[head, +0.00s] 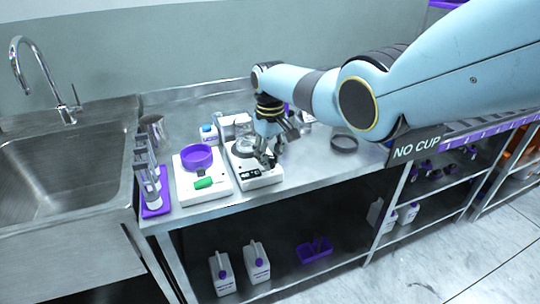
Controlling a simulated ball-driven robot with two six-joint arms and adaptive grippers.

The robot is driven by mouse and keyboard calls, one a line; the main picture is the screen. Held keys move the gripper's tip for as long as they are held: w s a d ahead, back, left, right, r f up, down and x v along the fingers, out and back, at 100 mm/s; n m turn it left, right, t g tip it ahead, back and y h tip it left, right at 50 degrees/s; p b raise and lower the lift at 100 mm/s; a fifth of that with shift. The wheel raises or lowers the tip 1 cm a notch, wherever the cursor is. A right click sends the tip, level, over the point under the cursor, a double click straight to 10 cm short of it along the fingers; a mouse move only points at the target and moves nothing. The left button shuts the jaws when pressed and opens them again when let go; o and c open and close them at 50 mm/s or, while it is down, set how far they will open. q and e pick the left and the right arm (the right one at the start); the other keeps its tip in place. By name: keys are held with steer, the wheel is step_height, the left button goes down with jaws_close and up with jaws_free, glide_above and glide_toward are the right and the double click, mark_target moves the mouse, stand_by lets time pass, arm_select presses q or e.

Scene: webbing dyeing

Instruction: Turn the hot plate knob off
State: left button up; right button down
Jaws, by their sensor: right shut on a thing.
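The hot plate (258,182) is a white unit with a dark front display, standing near the front edge of the steel bench. A clear glass vessel (244,148) sits on top of it. My right gripper (269,160) reaches down from above at the right front part of the hot plate, with its fingers shut at the place of the knob. The knob itself is hidden by the fingers, so its setting cannot be seen. My left gripper is not in view.
Left of the hot plate stands a white device (212,191) with a purple dish (197,157) and a green item (203,183). A purple rack (156,206) with glassware is beside the sink (60,170). A dark ring (344,143) lies on the right, with bare bench around it.

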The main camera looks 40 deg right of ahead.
steer(key=shift+n, duration=0.3)
steer(key=c, duration=1.1)
jaws_free()
step_height(320, 180, up, 12)
